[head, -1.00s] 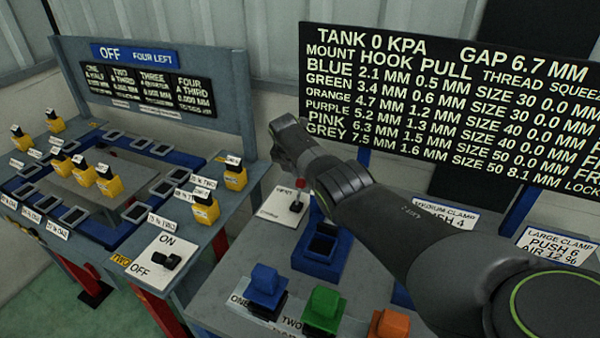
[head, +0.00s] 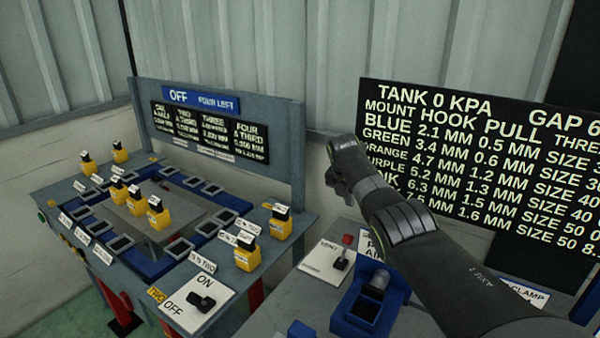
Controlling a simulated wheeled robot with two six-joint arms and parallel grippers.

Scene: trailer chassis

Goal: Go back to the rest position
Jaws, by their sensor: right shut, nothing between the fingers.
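My right arm comes in from the lower right of the head view. Its gripper (head: 342,185) is raised above the gap between the two benches, in front of the left edge of the black readout board (head: 480,180). The fingers look shut and hold nothing. The gripper touches nothing that I can see. My left gripper is not in view.
A left bench (head: 285,235) carries several yellow blocks (head: 155,217), blue-framed slots and an ON/OFF switch (head: 201,303). The right bench has a red-tipped vent lever (head: 343,253) and a blue holder (head: 362,308) below my arm. A corrugated wall stands behind.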

